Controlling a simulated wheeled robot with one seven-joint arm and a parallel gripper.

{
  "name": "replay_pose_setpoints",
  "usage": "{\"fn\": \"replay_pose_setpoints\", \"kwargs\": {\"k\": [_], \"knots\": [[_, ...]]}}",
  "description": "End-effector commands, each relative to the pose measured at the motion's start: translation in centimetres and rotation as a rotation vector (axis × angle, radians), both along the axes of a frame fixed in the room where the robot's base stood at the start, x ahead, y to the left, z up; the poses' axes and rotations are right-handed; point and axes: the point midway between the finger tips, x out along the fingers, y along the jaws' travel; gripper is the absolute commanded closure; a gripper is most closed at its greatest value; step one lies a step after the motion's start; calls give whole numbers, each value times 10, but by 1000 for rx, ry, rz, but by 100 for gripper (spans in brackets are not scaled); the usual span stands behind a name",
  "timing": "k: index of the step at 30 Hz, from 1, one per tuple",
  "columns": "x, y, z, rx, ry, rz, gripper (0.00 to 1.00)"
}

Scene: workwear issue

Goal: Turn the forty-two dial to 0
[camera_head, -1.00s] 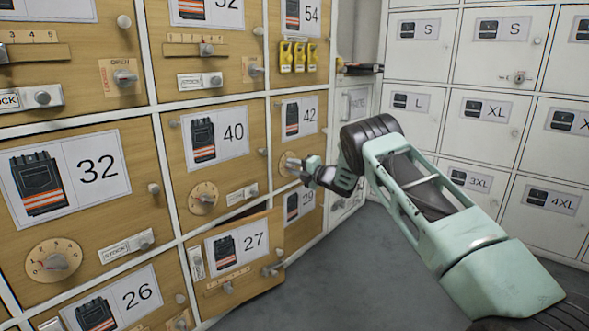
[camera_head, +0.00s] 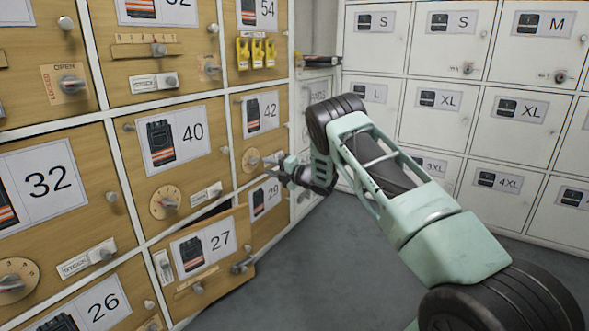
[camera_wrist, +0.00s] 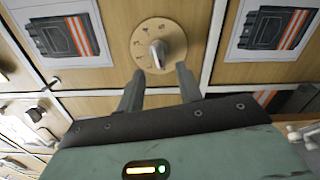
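The door marked 42 (camera_head: 270,115) is a wooden locker door in the upper right of the cabinet in the head view. Its round tan dial (camera_head: 251,160) sits low on the door. In the wrist view the dial (camera_wrist: 172,58) has a silver knob and small marks around its left side; I cannot read which number the knob points to. My gripper (camera_head: 277,163) is just right of and in front of the dial. In the wrist view my gripper (camera_wrist: 159,75) is open, its two fingers apart on either side below the knob, with nothing between them.
The door marked 27 (camera_head: 205,248) stands ajar below and left, jutting out. Door 29 (camera_head: 265,198) is beneath the dial. White lockers (camera_head: 455,140) line the back right. The grey floor (camera_head: 330,260) is clear.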

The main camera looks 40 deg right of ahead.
Motion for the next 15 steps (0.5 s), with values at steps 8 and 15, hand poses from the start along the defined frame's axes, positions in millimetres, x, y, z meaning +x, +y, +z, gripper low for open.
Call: {"fn": "replay_pose_setpoints", "kwargs": {"k": [8,15], "knots": [[-63,-23,4,1,3,-3,65],[-98,-36,2,-1,0,-1,65]]}}
